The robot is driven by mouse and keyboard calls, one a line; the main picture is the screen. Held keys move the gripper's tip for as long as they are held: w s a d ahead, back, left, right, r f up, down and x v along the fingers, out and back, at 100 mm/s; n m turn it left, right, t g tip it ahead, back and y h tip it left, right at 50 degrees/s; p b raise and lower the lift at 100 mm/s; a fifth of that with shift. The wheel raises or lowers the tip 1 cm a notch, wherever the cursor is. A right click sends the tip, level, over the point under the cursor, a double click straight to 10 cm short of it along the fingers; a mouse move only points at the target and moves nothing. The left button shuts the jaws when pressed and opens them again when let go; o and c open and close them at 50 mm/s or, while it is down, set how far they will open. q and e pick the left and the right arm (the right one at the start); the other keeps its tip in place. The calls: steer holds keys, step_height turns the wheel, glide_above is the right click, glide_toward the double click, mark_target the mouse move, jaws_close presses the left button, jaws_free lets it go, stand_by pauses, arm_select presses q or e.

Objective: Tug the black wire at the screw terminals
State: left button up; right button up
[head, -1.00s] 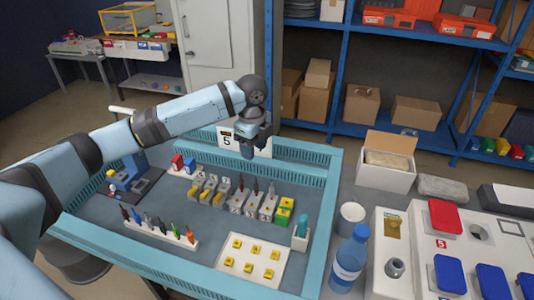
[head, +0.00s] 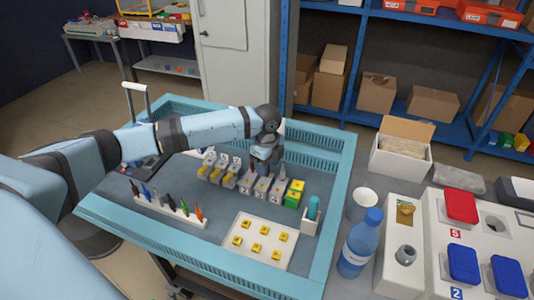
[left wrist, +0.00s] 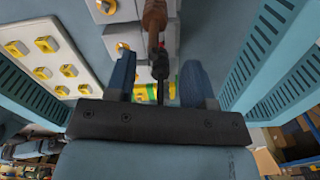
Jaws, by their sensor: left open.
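A row of grey-white terminal blocks (head: 262,190) stands in the middle of the blue-rimmed bench, with a yellow-green block (head: 294,194) at its right end. My left gripper (head: 264,164) is over the row, pointing down, and hides part of it. In the left wrist view the open left gripper (left wrist: 158,84) has its two blue fingers apart. A thin black wire-like piece (left wrist: 160,64) shows between them, beside a reddish-brown upright piece (left wrist: 154,18). I cannot tell whether either finger touches them. Blocks with brass screws (left wrist: 125,48) lie beyond. My right gripper is not in view.
A rack of small screwdrivers (head: 168,207) and a white plate with yellow pieces (head: 240,262) lie in front of the row. A teal-topped holder (head: 311,213) stands close at right. A bottle (head: 360,245) and cup (head: 361,205) stand beyond the right rim.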

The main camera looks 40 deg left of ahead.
arm_select(q)
steer(key=shift+f, duration=0.45)
jaws_close()
